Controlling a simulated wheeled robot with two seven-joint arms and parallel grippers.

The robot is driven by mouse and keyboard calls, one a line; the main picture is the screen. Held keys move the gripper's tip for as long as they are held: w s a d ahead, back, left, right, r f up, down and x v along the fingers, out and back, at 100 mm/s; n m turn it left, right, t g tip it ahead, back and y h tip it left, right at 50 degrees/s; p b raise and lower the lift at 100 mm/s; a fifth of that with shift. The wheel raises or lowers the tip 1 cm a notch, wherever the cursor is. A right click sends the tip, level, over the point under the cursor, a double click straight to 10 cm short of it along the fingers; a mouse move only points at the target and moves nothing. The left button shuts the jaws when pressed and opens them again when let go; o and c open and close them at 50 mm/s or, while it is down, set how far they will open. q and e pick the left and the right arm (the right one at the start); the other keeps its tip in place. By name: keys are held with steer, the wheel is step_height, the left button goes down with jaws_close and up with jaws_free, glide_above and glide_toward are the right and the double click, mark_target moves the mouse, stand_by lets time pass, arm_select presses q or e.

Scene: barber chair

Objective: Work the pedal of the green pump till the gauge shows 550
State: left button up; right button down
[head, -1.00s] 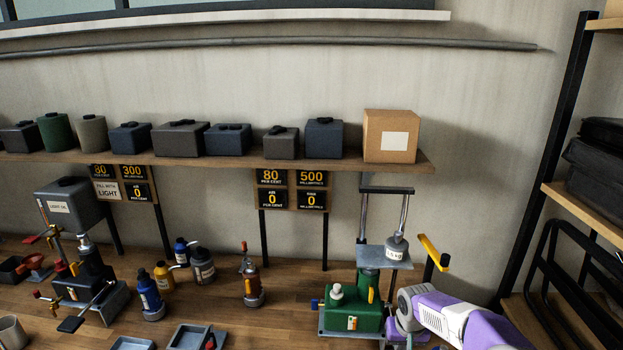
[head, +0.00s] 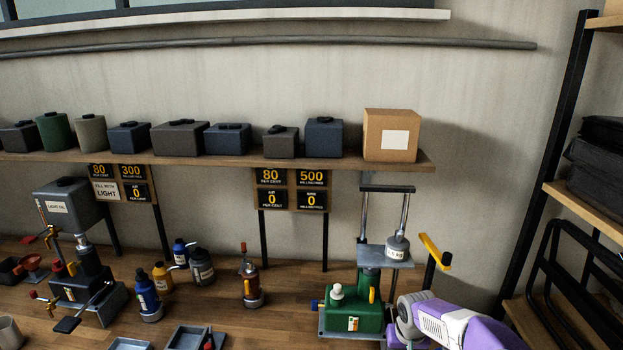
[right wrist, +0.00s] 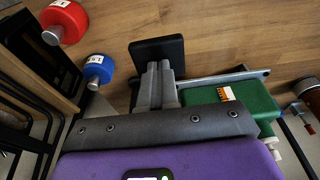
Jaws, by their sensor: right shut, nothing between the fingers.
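The green pump (head: 368,318) stands on the bench at right, under a frame with a small plate (head: 372,256) bearing a grey weight (head: 397,248). A yellow-handled lever (head: 435,250) rises beside it. In the right wrist view the pump's green body (right wrist: 245,103) lies right of a black pedal pad (right wrist: 157,52). My right gripper (right wrist: 158,70) is shut and empty, its fingertips at the pad's near edge; whether they touch it is unclear. In the head view my right arm hides the pedal.
A second pump (head: 85,285) with a light-oil tank (head: 67,205) stands at left. Bottles (head: 149,296) and trays (head: 190,338) fill the middle of the bench. A rack (head: 565,215) is at right.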

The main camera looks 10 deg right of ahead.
steer(key=b+x, duration=0.2)
steer(key=x, duration=0.1)
steer(key=b+x, duration=0.1)
steer(key=x, duration=0.1)
steer(key=shift+s+a+f+b, duration=0.1)
steer(key=shift+s+f+b, duration=0.1)
steer(key=shift+f+b, duration=0.15)
steer(key=p+v, duration=0.1)
steer(key=v, duration=0.1)
steer(key=p+v, duration=0.3)
steer(key=v, duration=0.1)
steer(key=shift+w+r+p, duration=0.35)
steer(key=shift+f, duration=0.2)
steer(key=b+x, duration=0.1)
steer(key=x, duration=0.1)
steer(key=b+x, duration=0.3)
steer(key=x, duration=0.1)
steer(key=shift+s+b, duration=0.3)
steer(key=p+v, duration=0.1)
steer(key=v, duration=0.1)
steer(key=p+v, duration=0.3)
steer(key=v, duration=0.1)
steer(key=shift+w, duration=0.3)
